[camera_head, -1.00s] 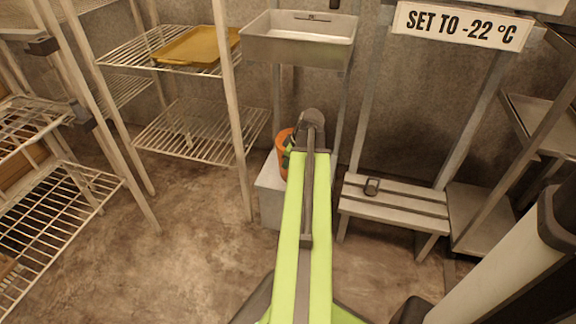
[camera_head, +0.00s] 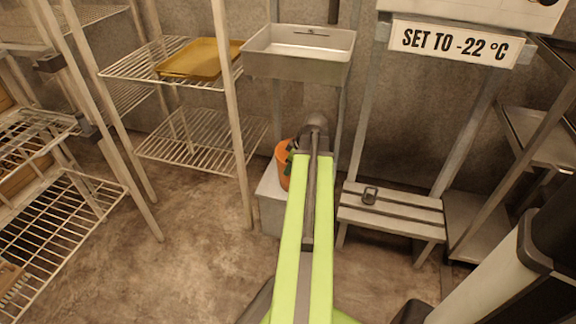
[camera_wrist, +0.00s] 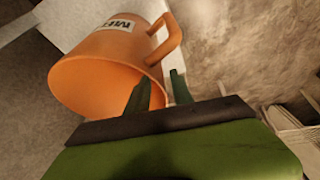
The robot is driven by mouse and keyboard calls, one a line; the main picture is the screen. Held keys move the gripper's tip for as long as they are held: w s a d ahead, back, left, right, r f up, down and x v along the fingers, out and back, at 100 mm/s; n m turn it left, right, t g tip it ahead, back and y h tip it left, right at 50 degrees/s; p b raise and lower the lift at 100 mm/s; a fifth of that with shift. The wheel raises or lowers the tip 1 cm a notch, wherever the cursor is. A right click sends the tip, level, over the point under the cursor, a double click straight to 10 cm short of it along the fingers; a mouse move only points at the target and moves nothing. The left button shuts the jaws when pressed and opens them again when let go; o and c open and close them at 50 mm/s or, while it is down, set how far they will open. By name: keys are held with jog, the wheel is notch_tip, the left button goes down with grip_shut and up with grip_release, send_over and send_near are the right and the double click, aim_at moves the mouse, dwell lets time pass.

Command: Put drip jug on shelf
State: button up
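The orange drip jug (camera_head: 283,168) stands on a white box against the back wall, partly hidden by my arm. In the wrist view the jug (camera_wrist: 105,75) shows its open mouth, a label and a loop handle. My gripper (camera_wrist: 158,80) has its two dark green fingers apart at the rim. The left finger overlaps the mouth and seems inside it. The right finger is outside the wall, below the handle, with a small gap showing. In the head view my gripper (camera_head: 290,150) is mostly hidden. A wire rack with shelves (camera_head: 200,142) stands left of the jug.
A yellow tray (camera_head: 200,58) lies on the rack's upper shelf; its lower shelf looks mostly bare. A metal basin (camera_head: 300,65) is above the jug. Another wire rack (camera_head: 60,225) is at left.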

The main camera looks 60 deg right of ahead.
jog(key=p+v, duration=0.5)
jog(key=v, duration=0.3)
jog(key=shift+p, duration=0.4)
jog(key=w+a+f+g+y, duration=0.1)
jog(key=w+a, duration=0.7)
jog(key=a, duration=0.4)
jog(key=w+a+g, duration=0.1)
jog(key=w+a, duration=0.8)
jog(key=a, duration=0.3)
jog(key=w+a+m+g, duration=0.1)
jog(key=w+a+g, duration=0.1)
jog(key=a, duration=2.5)
jog(key=shift+w+f+m+h, duration=0.3)
jog(key=shift+w+f+m, duration=0.1)
jog(key=shift+w, duration=0.1)
